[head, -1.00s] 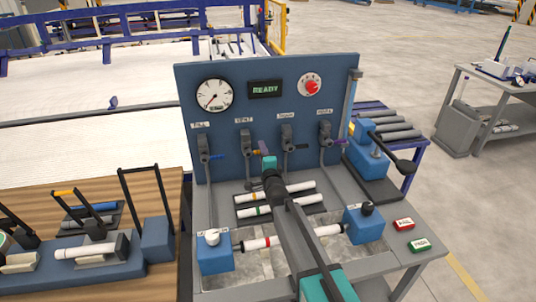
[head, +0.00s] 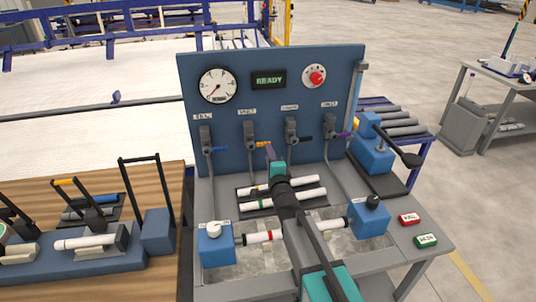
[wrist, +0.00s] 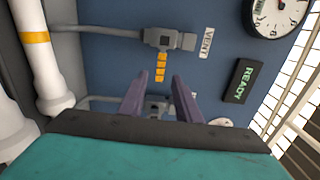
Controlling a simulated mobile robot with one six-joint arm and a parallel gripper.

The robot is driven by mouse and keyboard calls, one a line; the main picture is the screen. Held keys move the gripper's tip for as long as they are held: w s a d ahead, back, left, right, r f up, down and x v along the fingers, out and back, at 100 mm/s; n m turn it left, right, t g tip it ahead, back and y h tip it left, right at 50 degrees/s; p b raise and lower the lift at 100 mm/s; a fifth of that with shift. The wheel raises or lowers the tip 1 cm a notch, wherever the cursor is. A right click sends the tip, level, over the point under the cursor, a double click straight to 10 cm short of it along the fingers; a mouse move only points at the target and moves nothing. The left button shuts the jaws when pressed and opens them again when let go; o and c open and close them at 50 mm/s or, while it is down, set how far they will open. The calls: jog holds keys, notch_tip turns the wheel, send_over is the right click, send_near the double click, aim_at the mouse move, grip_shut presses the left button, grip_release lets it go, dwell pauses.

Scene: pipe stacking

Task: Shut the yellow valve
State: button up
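The yellow valve handle (head: 262,144) sticks out to the right from the second valve on the blue panel. In the wrist view, the yellow handle (wrist: 161,67) shows beside the VENT label (wrist: 206,43). The wrist picture is turned, so the handle points down there, which is sideways on the panel. My gripper (head: 270,150) is in front of the panel, just below and right of this handle. In the wrist view, my gripper (wrist: 158,85) has its two purple fingers apart with nothing held. The handle lies ahead between the fingertip lines; contact is not visible.
Neighbouring valves have a blue handle (head: 217,149), a dark blue handle (head: 304,138) and a purple handle (head: 343,134). White pipes (head: 283,198) lie on a rack below my gripper. A gauge (head: 218,84), a READY display (head: 269,79) and a red knob (head: 317,77) sit above.

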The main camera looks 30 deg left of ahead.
jog(key=b+v, duration=0.2)
jog(key=v, duration=0.4)
jog(key=shift+s, duration=0.15)
jog(key=shift+d, duration=0.1)
dwell(0.6)
